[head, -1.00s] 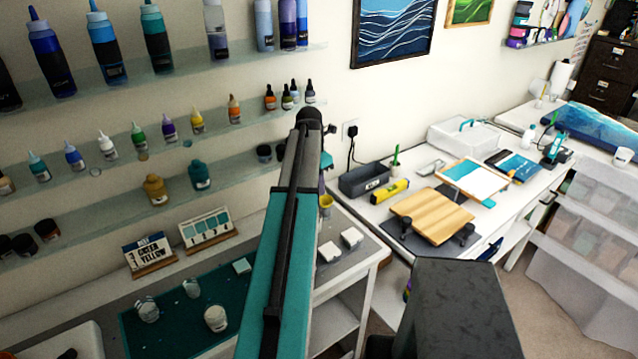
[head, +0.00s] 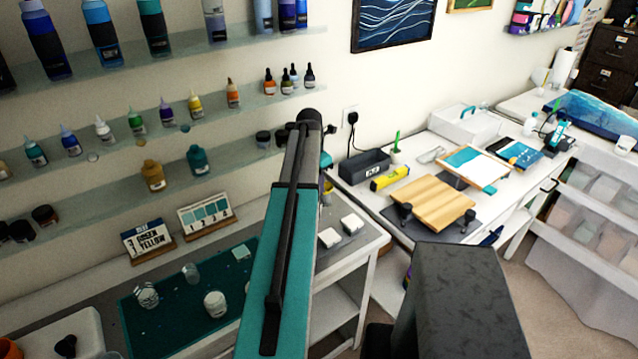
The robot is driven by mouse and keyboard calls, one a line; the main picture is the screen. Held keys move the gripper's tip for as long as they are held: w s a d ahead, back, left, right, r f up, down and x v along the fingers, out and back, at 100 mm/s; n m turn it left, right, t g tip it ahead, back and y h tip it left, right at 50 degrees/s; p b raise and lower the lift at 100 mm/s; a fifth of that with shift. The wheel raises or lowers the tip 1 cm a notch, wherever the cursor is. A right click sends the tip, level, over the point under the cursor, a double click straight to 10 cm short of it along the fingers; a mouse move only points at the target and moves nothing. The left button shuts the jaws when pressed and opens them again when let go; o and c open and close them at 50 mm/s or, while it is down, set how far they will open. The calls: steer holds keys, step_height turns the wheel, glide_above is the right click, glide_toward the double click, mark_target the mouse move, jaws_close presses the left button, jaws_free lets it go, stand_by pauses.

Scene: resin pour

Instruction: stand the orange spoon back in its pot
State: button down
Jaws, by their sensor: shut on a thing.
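I cannot make out the orange spoon in the head view. My teal and black arm rises through the middle, and its far end with my gripper is hidden behind it.
An orange rounded thing (head: 9,349) is cut off at the bottom left corner. Bottle shelves line the wall.

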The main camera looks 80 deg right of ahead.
steer(key=shift+f, duration=0.75)
steer(key=c, duration=1.9)
jaws_free()
steer(key=shift+o, duration=0.2)
steer(key=shift+r+b, duration=0.1)
steer(key=shift+b, duration=0.2)
steer(key=shift+w+a+r+b, duration=0.2)
steer(key=shift+r+b, duration=0.55)
steer(key=shift+r, duration=1.5)
steer(key=shift+w+a+r+b, duration=0.25)
steer(key=shift+r+b, duration=0.45)
steer(key=shift+r, duration=1.5)
steer(key=shift+w+a+r+b, duration=0.2)
steer(key=shift+r+b, duration=0.55)
steer(key=shift+r, duration=1.5)
steer(key=shift+s, duration=0.15)
